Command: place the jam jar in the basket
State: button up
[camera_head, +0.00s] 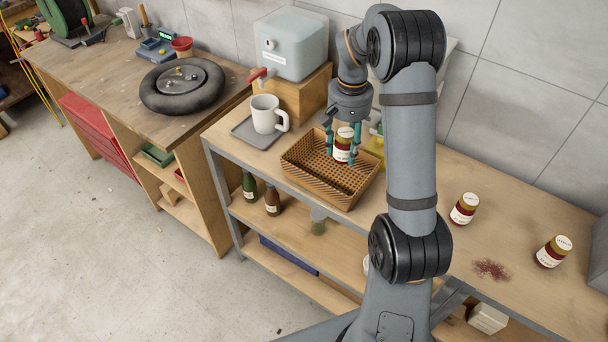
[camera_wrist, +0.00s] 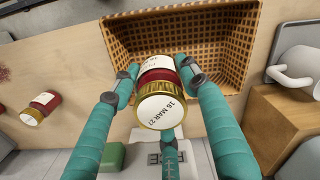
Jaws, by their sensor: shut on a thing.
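A jam jar (camera_head: 343,143) with a gold lid and a white label is between the teal fingers of my gripper (camera_head: 342,150). In the wrist view my gripper (camera_wrist: 160,85) is shut on this jar (camera_wrist: 160,95), with its dated lid toward the camera. The woven brown basket (camera_head: 318,190) stands on the wooden bench, and the held jar is over its back part in the head view. The basket (camera_wrist: 125,35) also shows behind the jar in the wrist view. I cannot tell whether the jar touches the basket floor.
Two more jam jars (camera_head: 464,208) (camera_head: 553,251) stand on the bench at right, near a red stain (camera_head: 491,269). A white mug (camera_head: 267,114) on a grey tray (camera_head: 250,134) is left of the basket, before a dispenser (camera_head: 290,45) on a wooden box. A yellow object (camera_head: 376,147) is behind the basket.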

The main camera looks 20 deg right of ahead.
jog(key=f, duration=0.4)
jog(key=f+p, duration=0.1)
jog(key=f, duration=0.1)
jog(key=shift+w, duration=0.35)
jog(key=shift+a+f+p, duration=0.1)
jog(key=shift+f+p, duration=0.35)
jog(key=shift+f, duration=1.65)
jog(key=shift+f, duration=0.15)
jog(key=o, duration=1.5)
notch_tip(320, 180, up, 12)
jog(key=shift+r+b, duration=0.2)
jog(key=shift+b, duration=0.95)
